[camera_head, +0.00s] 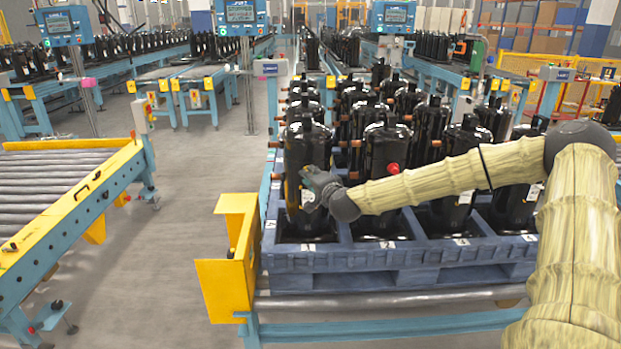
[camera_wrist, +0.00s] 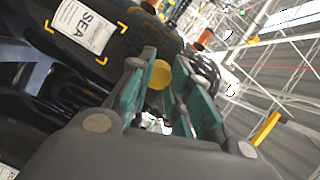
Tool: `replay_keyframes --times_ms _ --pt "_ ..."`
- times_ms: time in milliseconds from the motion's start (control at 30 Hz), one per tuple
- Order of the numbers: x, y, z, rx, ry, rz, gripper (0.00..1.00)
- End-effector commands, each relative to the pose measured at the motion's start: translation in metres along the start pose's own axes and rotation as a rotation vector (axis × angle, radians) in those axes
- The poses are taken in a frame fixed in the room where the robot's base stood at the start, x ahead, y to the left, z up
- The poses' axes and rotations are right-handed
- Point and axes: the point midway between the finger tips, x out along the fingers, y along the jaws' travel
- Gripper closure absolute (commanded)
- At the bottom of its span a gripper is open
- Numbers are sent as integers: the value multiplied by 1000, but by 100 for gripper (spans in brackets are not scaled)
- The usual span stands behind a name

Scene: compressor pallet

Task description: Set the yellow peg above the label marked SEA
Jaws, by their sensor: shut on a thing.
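My gripper (camera_head: 312,188) is at the front-left black compressor (camera_head: 306,150), close to its front side. In the wrist view, the green-lined fingers of my gripper (camera_wrist: 165,65) are shut on the yellow peg (camera_wrist: 159,75), whose round yellow end shows between them. The white SEA label (camera_wrist: 85,26), framed by yellow corner marks, is on the dark compressor surface at the upper left and appears tilted. A white label (camera_head: 307,198) shows beside my gripper in the head view, too small to read. I cannot tell whether the peg touches the compressor.
Several black compressors stand in rows on a blue pallet (camera_head: 400,260) on a conveyor. A red cap (camera_head: 393,168) sticks out from the compressor (camera_head: 385,148) to the right. A yellow corner guard (camera_head: 225,285) stands at the pallet's left. The floor (camera_head: 190,200) left of it is clear.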

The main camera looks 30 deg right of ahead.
Motion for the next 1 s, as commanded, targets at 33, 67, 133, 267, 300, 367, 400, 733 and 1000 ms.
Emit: replay_keyframes --times_ms 33,67,133,267,300,367,400,733,1000 --pt "0 0 0 0 0 0 100" --pt "0 0 0 0 0 0 100" --pt "0 0 0 0 0 0 100" --pt "1 0 0 0 0 0 100" --pt "1 0 0 0 0 0 100" --pt "2 0 -1 0 0 0 100" --pt "2 0 -1 0 0 0 100" --pt "6 0 -2 0 0 0 100" --pt "8 0 -3 0 0 0 100"
